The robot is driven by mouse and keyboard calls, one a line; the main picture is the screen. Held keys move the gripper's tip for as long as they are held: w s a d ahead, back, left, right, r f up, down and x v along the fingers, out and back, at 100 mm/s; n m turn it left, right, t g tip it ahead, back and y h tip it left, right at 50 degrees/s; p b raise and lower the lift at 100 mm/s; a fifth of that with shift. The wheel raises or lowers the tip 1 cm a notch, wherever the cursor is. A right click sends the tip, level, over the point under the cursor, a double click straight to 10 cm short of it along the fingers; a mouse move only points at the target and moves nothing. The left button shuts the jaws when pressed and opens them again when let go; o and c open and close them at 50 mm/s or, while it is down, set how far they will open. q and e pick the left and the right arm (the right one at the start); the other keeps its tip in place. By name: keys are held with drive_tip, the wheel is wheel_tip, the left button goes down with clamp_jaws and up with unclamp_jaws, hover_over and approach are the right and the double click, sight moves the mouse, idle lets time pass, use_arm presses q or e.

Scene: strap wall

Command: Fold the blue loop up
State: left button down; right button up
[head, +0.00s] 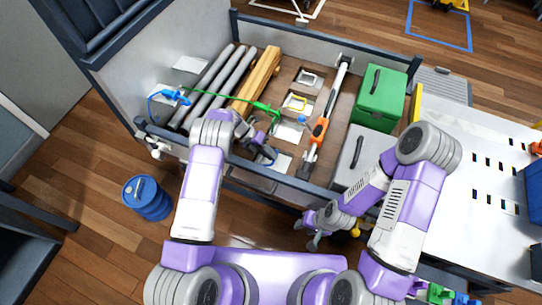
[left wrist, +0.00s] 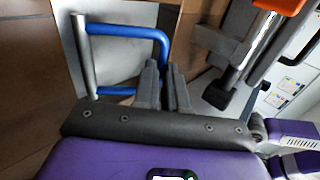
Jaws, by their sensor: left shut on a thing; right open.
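The blue loop (left wrist: 135,35) is a U-shaped bar joined to a grey rod on a pale plate in the left wrist view. My left gripper (left wrist: 165,80) is shut on the loop's outer bar, and its fingers hide part of that bar. In the head view, the blue loop (head: 270,158) shows only in small part beside my left gripper (head: 264,146), at the near side of the bed. My right gripper (head: 316,229) is open and empty, low in front of the bed's near wall.
Grey pipes (head: 212,85) and wooden beams (head: 258,78) lie at the bed's left. A green strap (head: 232,100) crosses them from a blue hook (head: 175,97). An orange-and-black tool (head: 319,128), a green box (head: 379,98) and a grey box (head: 358,158) are to the right. A blue drum (head: 148,198) stands on the floor.

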idle(0.4)
use_arm(q)
drive_tip(key=c, duration=1.2)
unclamp_jaws()
drive_tip(key=shift+p+v, duration=0.9)
drive_tip(key=shift+v, duration=2.95)
use_arm(e)
drive_tip(key=shift+r, duration=0.9)
drive_tip(key=shift+c, duration=0.3)
